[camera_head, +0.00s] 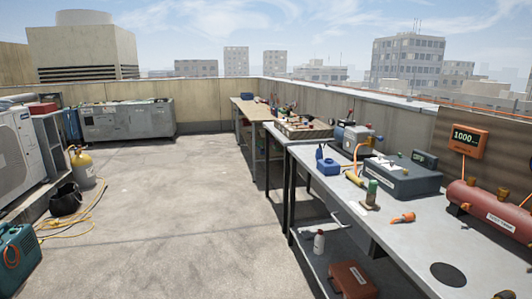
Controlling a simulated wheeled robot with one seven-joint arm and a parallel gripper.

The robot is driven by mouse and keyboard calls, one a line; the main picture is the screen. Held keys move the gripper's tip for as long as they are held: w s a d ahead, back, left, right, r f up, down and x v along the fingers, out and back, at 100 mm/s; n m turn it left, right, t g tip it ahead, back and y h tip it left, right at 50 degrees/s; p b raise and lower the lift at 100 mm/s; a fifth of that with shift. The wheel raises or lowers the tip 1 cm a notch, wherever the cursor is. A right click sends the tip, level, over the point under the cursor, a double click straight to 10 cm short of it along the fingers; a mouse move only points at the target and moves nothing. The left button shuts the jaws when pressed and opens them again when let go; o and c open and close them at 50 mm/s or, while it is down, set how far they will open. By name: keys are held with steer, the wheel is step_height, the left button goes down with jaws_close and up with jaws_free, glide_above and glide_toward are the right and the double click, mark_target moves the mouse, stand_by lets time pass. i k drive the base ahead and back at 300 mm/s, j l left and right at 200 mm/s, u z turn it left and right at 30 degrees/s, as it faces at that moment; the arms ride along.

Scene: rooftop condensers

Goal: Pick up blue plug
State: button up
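A small blue object (328,166) with an upright blue tip stands near the front edge of the grey workbench (440,235), at the right of the head view. It is too small to tell whether it is the blue plug. No other clear blue plug shows on the bench. My gripper is not in view.
Near the blue object are a yellow tool (353,177), a grey case (402,178), a green-topped item (371,194) and an orange item (403,217). A red tank (490,208) lies farther right. The middle floor is clear.

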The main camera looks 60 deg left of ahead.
mark_target(318, 156)
steer(key=u, duration=1.5)
steer(key=i+u, duration=0.35)
steer(key=i, duration=1.6)
